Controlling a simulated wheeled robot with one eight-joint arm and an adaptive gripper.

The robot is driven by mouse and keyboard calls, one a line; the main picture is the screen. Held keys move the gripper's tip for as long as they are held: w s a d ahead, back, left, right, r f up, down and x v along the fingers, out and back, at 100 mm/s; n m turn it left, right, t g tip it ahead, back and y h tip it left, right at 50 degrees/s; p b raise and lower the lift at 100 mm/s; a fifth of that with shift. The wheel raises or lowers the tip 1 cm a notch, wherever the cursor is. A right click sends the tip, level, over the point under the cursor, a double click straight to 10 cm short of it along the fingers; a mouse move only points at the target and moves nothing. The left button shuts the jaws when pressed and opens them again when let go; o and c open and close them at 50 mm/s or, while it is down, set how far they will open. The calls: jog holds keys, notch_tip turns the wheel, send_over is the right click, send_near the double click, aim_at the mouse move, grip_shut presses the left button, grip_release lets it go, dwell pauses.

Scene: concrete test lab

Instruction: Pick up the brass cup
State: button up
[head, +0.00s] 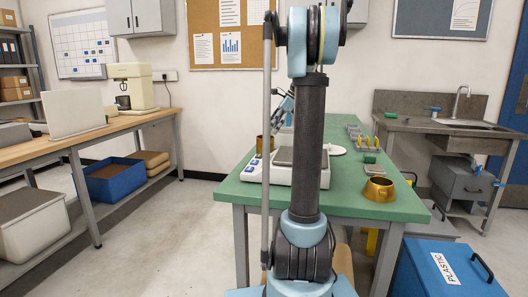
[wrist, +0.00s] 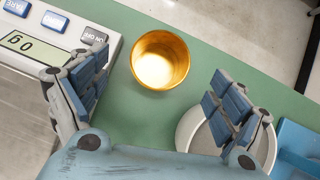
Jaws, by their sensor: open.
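A brass cup (wrist: 160,60) stands upright on the green table (wrist: 130,115) in the wrist view, its open mouth facing the camera. My gripper (wrist: 158,75) is open, with its fingers spread to the left and right of the cup and nothing between them touching it. A brass cup by the scale in the head view (head: 261,144) appears to be this one, partly hidden by my arm. My gripper in the head view (head: 284,112) is small and partly hidden above the table.
A white scale (wrist: 60,35) stands left of the cup. A white round dish (wrist: 190,130) lies under the right finger, near a blue object (wrist: 298,145). The table edge lies beyond the cup. Several small items (head: 365,143) stand at the far right of the table.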

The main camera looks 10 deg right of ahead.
aim_at(260, 145)
jog(key=x, duration=1)
jog(key=shift+w+a+f, duration=0.1)
jog(key=shift+w+f, duration=0.1)
jog(key=shift+f, duration=0.15)
jog(key=c, duration=1.7)
